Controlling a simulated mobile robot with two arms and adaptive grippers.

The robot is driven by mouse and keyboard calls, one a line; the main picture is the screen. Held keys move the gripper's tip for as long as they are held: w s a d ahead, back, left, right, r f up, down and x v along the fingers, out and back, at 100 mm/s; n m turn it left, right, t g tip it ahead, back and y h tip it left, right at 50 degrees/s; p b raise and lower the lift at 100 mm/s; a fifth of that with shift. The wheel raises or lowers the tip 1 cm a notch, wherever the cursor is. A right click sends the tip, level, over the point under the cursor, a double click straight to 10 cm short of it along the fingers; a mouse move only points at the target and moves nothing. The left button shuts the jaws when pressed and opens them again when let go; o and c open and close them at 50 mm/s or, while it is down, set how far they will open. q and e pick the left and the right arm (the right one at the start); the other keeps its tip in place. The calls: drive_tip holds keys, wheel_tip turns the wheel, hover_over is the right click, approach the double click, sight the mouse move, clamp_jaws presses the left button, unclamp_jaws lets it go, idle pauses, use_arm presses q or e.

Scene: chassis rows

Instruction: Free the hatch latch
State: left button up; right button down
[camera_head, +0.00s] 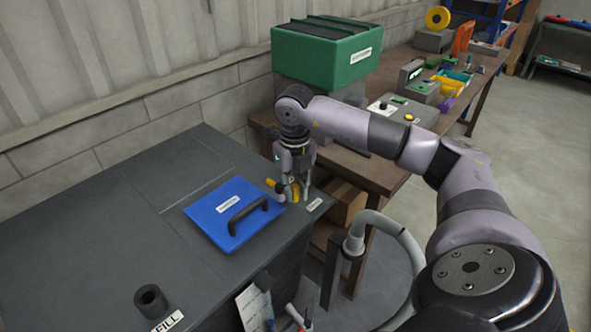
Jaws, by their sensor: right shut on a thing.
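The blue hatch (213,213) with a black handle (248,214) lies flat on the dark grey top at the middle left. The yellow latch (271,184) is at the hatch's right edge. My right gripper (294,196) points down over the latch and is shut on it, with yellow showing between and beside the fingers. The fingers hide part of the latch, so I cannot tell its exact angle. My left gripper is not in view.
A black fill pipe (151,300) stands at the front left by a FILL label. A green box (325,57) stands behind my arm. A wooden bench (369,166) with several small items runs along the right. A grey hose (405,240) curves below my arm.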

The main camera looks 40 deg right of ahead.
drive_tip(key=c, duration=1.5)
unclamp_jaws()
wheel_tip(320, 180, up, 12)
